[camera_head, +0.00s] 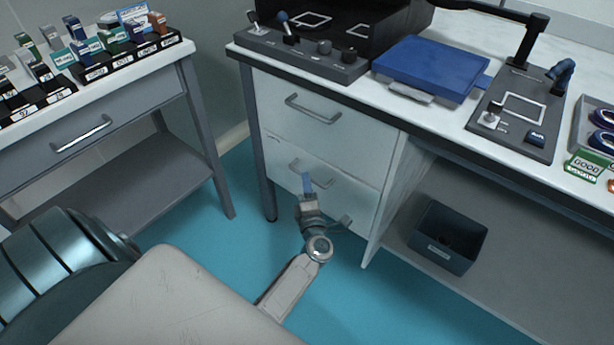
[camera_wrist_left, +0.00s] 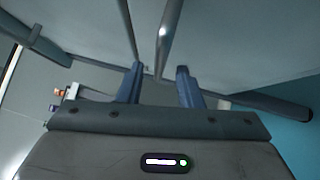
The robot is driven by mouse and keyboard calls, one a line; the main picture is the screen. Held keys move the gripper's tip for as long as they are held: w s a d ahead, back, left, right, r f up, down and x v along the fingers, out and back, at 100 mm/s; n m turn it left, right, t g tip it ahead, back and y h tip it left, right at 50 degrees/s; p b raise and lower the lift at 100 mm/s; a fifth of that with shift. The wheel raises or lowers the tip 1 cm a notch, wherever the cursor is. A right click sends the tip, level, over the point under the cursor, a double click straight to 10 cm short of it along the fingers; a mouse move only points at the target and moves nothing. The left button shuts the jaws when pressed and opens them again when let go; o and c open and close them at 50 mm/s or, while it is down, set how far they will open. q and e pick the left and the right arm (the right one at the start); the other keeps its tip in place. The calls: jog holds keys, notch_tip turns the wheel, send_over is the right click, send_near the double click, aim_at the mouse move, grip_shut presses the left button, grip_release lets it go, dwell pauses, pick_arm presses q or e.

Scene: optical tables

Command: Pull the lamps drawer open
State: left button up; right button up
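A white cabinet under the right-hand table has an upper drawer (camera_head: 345,130) with a bar handle (camera_head: 313,108) and a lower drawer front (camera_head: 345,195) with its own handle (camera_head: 318,170). Both fronts look flush with the cabinet. No readable label shows which one is the lamps drawer. My left gripper (camera_head: 308,184) is in front of the lower drawer, close to its handle and partly covering the view of it. In the left wrist view, the blue fingers (camera_wrist_left: 160,84) are spread apart, with a metal bar (camera_wrist_left: 166,38) reaching toward the gap between them. Contact cannot be told. My right gripper is not in view.
A dark open bin (camera_head: 438,238) sits on the lower shelf to the right. The left table (camera_head: 90,140) holds several small boxes in labelled racks. A blue-topped device (camera_head: 430,68) and control panels stand on the right-hand table. Blue floor (camera_head: 240,215) is clear before the cabinet.

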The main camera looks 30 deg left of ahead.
pick_arm(q)
jog(key=shift+x, duration=1.7)
grip_shut()
jog(key=shift+s, duration=0.1)
